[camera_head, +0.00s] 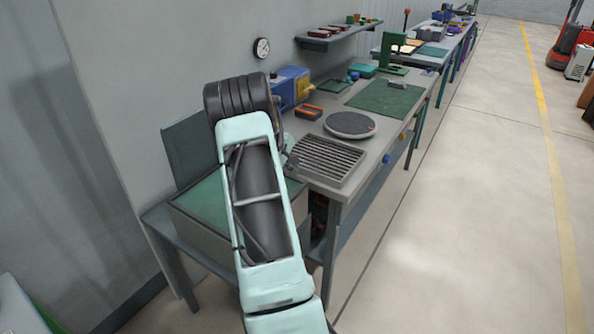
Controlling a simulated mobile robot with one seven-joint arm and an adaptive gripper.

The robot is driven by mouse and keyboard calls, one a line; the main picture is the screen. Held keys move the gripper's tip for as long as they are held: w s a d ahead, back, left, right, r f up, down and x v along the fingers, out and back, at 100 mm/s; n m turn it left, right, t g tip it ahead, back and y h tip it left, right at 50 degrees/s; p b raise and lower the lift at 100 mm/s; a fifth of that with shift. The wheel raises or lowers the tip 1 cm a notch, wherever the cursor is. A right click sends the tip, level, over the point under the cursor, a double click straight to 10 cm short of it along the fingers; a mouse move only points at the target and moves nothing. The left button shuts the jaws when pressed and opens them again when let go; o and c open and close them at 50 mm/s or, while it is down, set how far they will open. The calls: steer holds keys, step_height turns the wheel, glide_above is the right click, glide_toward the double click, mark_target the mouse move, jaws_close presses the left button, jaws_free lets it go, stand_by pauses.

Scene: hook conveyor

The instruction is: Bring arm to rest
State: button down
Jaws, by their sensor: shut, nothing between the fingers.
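My arm (262,215) rises from the bottom middle of the head view, with pale mint covers and a dark ribbed joint (240,98) at its top. It stands in front of the left end of the workbench. I cannot make out my gripper or its fingers; the arm's far end is hidden behind its own links. A small dark part (290,163) shows at the arm's right edge, but I cannot tell what it is.
The workbench (378,150) holds a slatted grey tray (326,160), a round disc (350,124), a green mat (386,98) and a blue-yellow machine (291,86). A green-topped box (202,207) stands left of it. A wall shelf (338,34) hangs above. The floor (460,220) at right is clear.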

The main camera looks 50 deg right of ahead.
step_height(320, 180, up, 10)
steer(key=b, duration=0.1)
steer(key=shift+d+r, duration=0.15)
steer(key=shift+r, duration=0.1)
